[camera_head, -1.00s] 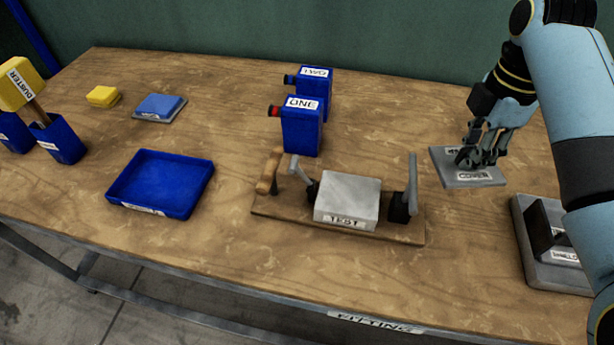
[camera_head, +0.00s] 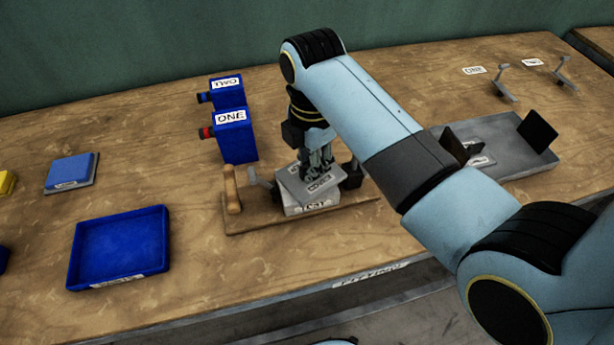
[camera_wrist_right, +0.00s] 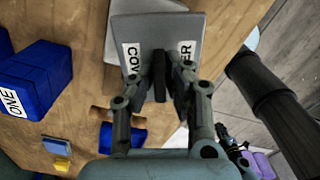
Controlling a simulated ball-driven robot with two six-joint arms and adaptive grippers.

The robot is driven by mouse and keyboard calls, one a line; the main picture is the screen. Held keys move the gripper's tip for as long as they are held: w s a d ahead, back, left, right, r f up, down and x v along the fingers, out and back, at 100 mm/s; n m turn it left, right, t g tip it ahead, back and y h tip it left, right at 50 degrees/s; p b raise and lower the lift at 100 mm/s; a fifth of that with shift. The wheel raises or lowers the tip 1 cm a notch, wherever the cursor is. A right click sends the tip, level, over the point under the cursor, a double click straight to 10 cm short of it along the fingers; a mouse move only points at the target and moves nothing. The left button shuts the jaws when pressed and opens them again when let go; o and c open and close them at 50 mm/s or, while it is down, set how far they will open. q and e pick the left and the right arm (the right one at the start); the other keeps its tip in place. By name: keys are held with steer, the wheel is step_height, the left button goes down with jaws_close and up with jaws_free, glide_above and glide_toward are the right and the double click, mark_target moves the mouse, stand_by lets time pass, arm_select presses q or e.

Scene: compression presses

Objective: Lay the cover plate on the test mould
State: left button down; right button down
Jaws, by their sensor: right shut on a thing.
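The grey cover plate (camera_head: 309,191) is at the test mould (camera_head: 303,210), over its top and turned slightly against it. I cannot tell whether the plate touches the mould or hangs just above it. My right gripper (camera_head: 318,172) is shut on the plate's dark upright grip, which shows between the fingers in the right wrist view (camera_wrist_right: 160,78). There the plate (camera_wrist_right: 215,30) hides most of the pale mould (camera_wrist_right: 118,45). The mould sits on a wooden base with a wooden handle and metal clamps.
Blue blocks ONE (camera_head: 236,143) and TWO (camera_head: 229,93) stand behind the mould. An empty blue tray (camera_head: 160,235) lies to the left, near a blue pad (camera_head: 69,172). A grey tray (camera_head: 492,135) with dark uprights lies to the right.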

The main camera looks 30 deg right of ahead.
steer(key=shift+f, duration=0.45)
step_height(320, 180, down, 4)
steer(key=shift+r, duration=0.25)
arm_select(q)
steer(key=shift+a+r, duration=0.3)
steer(key=shift+a, duration=0.25)
arm_select(e)
steer(key=shift+f, duration=0.35)
steer(key=shift+f, duration=0.15)
steer(key=c, duration=1.4)
jaws_free()
steer(key=shift+o, duration=0.2)
arm_select(q)
steer(key=shift+f+b, duration=0.35)
steer(key=shift+f, duration=0.25)
arm_select(e)
step_height(320, 180, up, 12)
steer(key=shift+r, duration=0.15)
